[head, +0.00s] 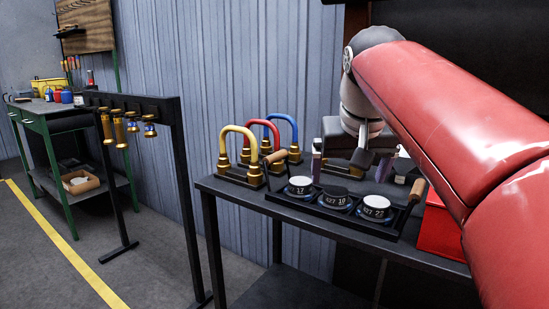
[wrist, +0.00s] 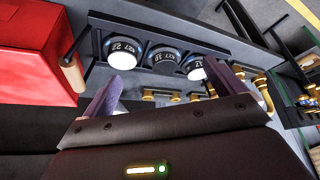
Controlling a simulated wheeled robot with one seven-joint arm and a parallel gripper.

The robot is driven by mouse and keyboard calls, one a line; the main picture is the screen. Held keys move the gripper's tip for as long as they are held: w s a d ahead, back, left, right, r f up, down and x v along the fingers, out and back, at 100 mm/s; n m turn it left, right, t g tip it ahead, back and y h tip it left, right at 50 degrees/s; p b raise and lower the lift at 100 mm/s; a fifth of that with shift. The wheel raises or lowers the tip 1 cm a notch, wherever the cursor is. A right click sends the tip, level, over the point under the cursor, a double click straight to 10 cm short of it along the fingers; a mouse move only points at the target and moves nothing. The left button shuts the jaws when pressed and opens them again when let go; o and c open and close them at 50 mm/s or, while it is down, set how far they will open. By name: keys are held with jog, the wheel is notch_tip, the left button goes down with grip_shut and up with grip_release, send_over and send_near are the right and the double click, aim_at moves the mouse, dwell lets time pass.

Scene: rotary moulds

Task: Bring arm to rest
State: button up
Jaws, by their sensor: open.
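My gripper (head: 360,163) is at the end of my red arm, above the back of a dark table (head: 232,189). Its two fingers are apart, and the gap between them is empty in the wrist view (wrist: 172,92). Just in front of it is a black tray (head: 342,219) with wooden handles. My arm hides part of the table's right side.
Yellow (head: 224,150), red (head: 274,127) and blue (head: 294,128) arched handles stand left of the tray. A red box (head: 440,225) is at the right. A black rack (head: 180,150) with hanging brass pieces stands further left. A green workbench (head: 50,125) is behind it.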

jog(key=s+f, duration=0.9)
jog(key=f, duration=0.3)
jog(key=s+f, duration=0.9)
jog(key=f, duration=0.3)
jog(key=shift+d+f+n+y, duration=0.15)
jog(key=shift+d+n+y, duration=0.15)
jog(key=shift+d, duration=0.1)
